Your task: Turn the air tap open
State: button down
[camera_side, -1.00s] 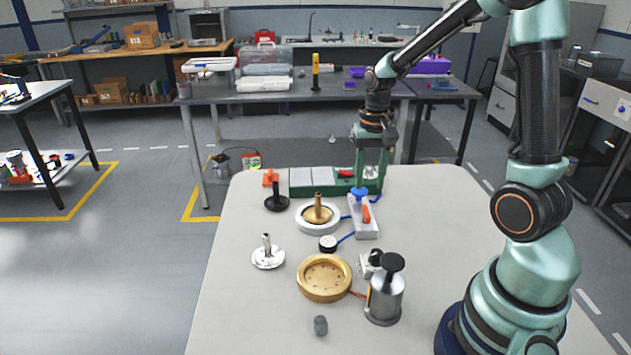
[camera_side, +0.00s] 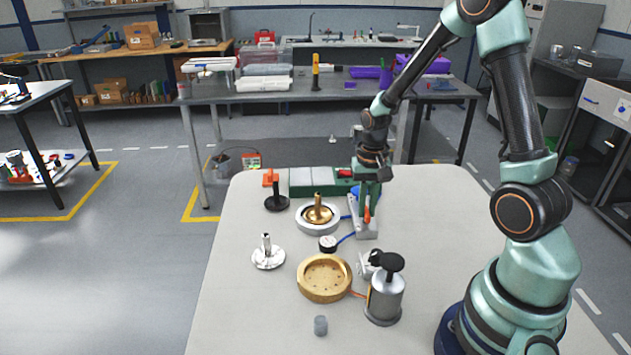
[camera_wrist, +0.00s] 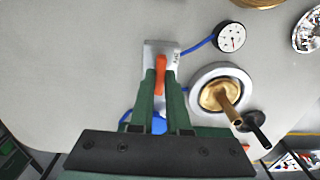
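The air tap (camera_side: 361,222) is a light grey block with an orange lever (camera_side: 367,214) and blue hoses, at the back right of the table. In the wrist view, the orange lever (camera_wrist: 160,76) stands upright in the picture, in line with the tap's block (camera_wrist: 160,48). My gripper (camera_side: 367,203) is down over the tap. In the wrist view, the green fingertips of my gripper (camera_wrist: 161,80) stand on either side of the lever with a gap between them. The gap is narrow, and contact with the lever is not clear. A blue part (camera_wrist: 159,124) is partly hidden between the fingers.
A white ring with a brass piece (camera_side: 318,215) stands just left of the tap, with a black-knobbed part (camera_side: 277,202) beyond. A gauge (camera_side: 328,243) is in front. A brass housing (camera_side: 324,278) and metal canister (camera_side: 385,297) stand nearer.

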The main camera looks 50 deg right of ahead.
dwell(0.4)
jog(key=n, duration=0.4)
jog(key=shift+n, duration=0.4)
jog(key=n, duration=0.4)
jog(key=shift+n, duration=0.3)
jog(key=n, duration=0.4)
jog(key=shift+n, duration=2.3)
jog(key=c, duration=0.9)
grip_release()
